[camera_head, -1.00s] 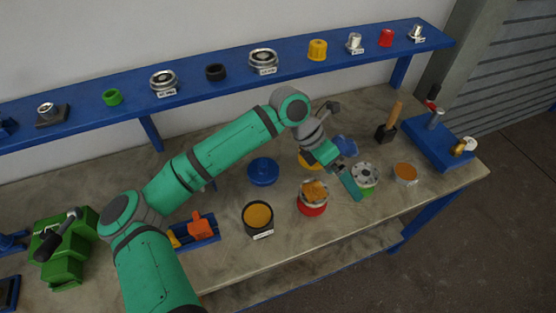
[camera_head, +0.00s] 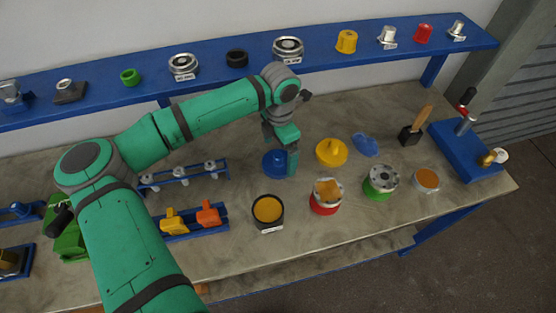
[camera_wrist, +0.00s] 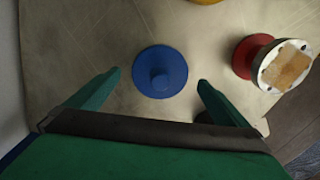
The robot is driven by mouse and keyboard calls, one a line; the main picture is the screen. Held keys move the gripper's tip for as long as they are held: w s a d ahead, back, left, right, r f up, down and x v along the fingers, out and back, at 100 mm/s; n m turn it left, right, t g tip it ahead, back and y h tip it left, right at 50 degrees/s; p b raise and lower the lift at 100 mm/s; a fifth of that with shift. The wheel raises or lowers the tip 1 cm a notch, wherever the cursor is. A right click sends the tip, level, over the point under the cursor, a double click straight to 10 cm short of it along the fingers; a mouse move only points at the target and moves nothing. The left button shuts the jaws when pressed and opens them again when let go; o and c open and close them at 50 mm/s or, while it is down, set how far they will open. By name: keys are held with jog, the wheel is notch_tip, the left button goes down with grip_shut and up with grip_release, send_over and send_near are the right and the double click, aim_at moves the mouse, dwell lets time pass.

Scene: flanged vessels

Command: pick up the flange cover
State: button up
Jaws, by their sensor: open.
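A round blue flange cover (camera_head: 271,164) with a central knob lies on the bench; in the wrist view the whole blue cover (camera_wrist: 160,62) shows between and ahead of my fingers. My gripper (camera_head: 285,151) points down over this cover, partly hiding it in the head view. In the wrist view my gripper (camera_wrist: 159,80) is open and empty, with a finger on either side of the cover and apart from it. A yellow knobbed cover (camera_head: 331,152) and a flatter blue disc (camera_head: 365,145) lie to the right.
A red flanged vessel with an orange-brown patch on top (camera_head: 326,197), a green flanged vessel (camera_head: 380,182) and a dark pot of orange contents (camera_head: 268,210) stand nearby. A blue shelf (camera_head: 210,74) with parts runs behind. A blue rack (camera_head: 190,222) lies to the left.

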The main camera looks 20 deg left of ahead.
jog(key=shift+f, duration=1.3)
jog(key=c, duration=1)
jog(key=shift+r, duration=0.15)
